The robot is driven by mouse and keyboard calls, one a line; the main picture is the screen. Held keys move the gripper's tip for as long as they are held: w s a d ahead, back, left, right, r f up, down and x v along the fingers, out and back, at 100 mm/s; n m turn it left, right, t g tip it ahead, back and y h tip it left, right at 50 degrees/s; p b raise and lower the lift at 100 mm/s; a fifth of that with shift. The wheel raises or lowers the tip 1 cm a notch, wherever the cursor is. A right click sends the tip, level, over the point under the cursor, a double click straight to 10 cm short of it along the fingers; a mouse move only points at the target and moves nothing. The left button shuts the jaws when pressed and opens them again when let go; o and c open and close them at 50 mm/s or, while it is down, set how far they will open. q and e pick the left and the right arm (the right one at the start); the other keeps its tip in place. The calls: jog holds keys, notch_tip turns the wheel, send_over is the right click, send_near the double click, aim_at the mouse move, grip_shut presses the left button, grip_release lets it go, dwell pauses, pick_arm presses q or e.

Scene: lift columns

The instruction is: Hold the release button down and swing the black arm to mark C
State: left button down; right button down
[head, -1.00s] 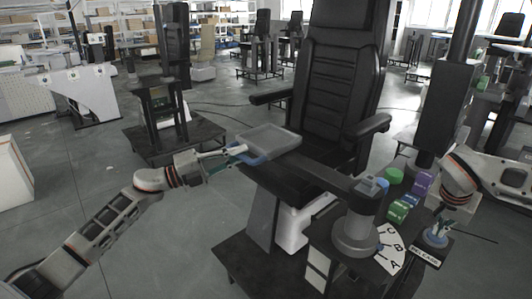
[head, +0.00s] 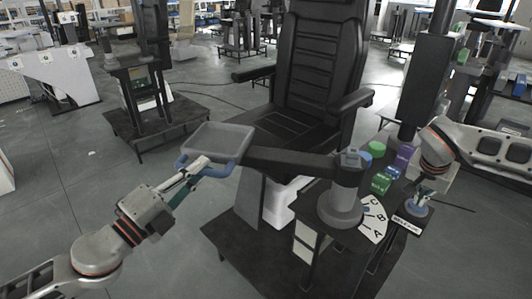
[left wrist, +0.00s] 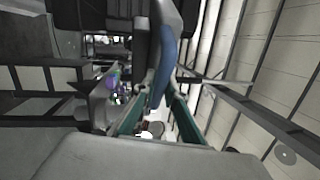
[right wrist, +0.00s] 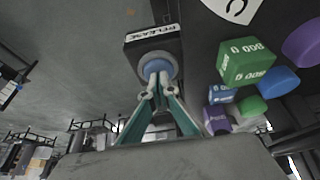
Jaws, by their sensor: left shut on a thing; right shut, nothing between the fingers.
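The black arm (head: 290,162) reaches left from a grey round pivot (head: 342,205) and carries a grey tray (head: 218,140) with a blue handle (head: 220,170). My left gripper (head: 196,170) is shut on that handle, which also shows between its fingers in the left wrist view (left wrist: 164,70). A white dial (head: 375,222) with letters C, B and A lies beside the pivot; the pointer's exact position is too small to tell. My right gripper (right wrist: 157,85) is shut and empty, its tips at the blue release button (right wrist: 157,68). How far the button is pressed cannot be told.
A black padded chair (head: 315,70) stands behind the arm. Green (head: 381,184) and purple (head: 403,157) blocks sit between pivot and right arm. A RELEASE label (head: 408,225) is by the button. Open floor lies left of the tray.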

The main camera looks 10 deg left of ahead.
pick_arm(q)
jog(key=shift+s+d+f+n+t+y, duration=0.15)
jog(key=shift+s+d+n+y, duration=0.15)
jog(key=shift+s, duration=0.35)
jog(key=shift+s+d+r+n+t+y, duration=0.1)
jog(key=shift+s+d+n+y, duration=0.2)
jog(key=shift+s, duration=0.35)
jog(key=shift+s+d+f+n+t+y, duration=0.15)
jog(key=shift+s+d+n+y, duration=0.2)
jog(key=shift+s, duration=0.3)
jog(key=shift+a, duration=0.1)
